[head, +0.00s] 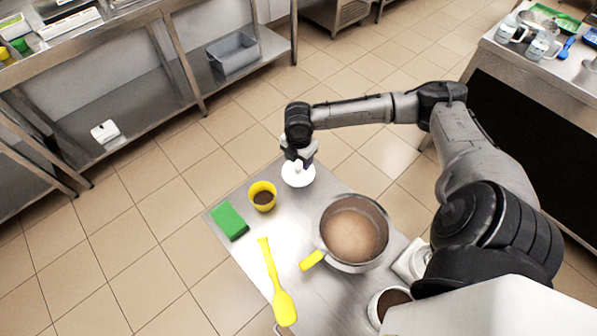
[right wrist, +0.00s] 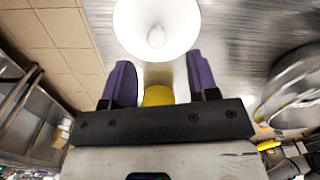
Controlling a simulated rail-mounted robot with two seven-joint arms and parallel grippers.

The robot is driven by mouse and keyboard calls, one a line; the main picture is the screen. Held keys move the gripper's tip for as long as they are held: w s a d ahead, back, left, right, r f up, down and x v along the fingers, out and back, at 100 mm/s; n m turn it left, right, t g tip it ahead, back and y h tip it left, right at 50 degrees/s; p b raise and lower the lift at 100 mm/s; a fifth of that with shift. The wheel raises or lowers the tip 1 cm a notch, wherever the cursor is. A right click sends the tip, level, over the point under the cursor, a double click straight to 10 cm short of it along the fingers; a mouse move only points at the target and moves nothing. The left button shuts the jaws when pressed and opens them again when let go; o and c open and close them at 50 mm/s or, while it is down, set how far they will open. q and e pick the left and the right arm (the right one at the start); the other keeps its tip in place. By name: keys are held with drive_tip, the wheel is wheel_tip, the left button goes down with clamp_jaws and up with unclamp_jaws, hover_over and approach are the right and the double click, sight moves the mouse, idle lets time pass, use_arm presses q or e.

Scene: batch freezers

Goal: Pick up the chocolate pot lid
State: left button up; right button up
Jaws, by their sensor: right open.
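The white round lid (head: 298,174) with a small knob lies at the far edge of the steel table, right of the yellow cup. My right gripper (head: 299,160) is just above it and hides part of it. In the right wrist view, the lid (right wrist: 140,14) with its knob shows just past the tips of my open right gripper (right wrist: 160,68). The fingers are empty, and the knob appears in line with the gap between them. The metal pot (head: 326,228) with a yellow handle stands uncovered nearer on the table, with brown contents. My left gripper is not in view.
On the steel table (head: 240,262) are a yellow cup (head: 262,190) with dark contents, a green block (head: 229,221), a yellow spatula (head: 271,270) and a round container (head: 375,304) with dark contents. A steel shelf unit with a grey bin (head: 233,55) stands at the upper left.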

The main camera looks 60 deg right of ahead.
sight(298, 168)
drive_tip(key=shift+w+f+b, duration=0.15)
drive_tip(key=shift+f+b, duration=0.6)
drive_tip(key=shift+f, duration=2)
drive_tip(key=shift+r, duration=0.1)
drive_tip(key=shift+c, duration=0.8)
drive_tip(key=c, duration=0.7)
drive_tip(key=shift+c, duration=0.7)
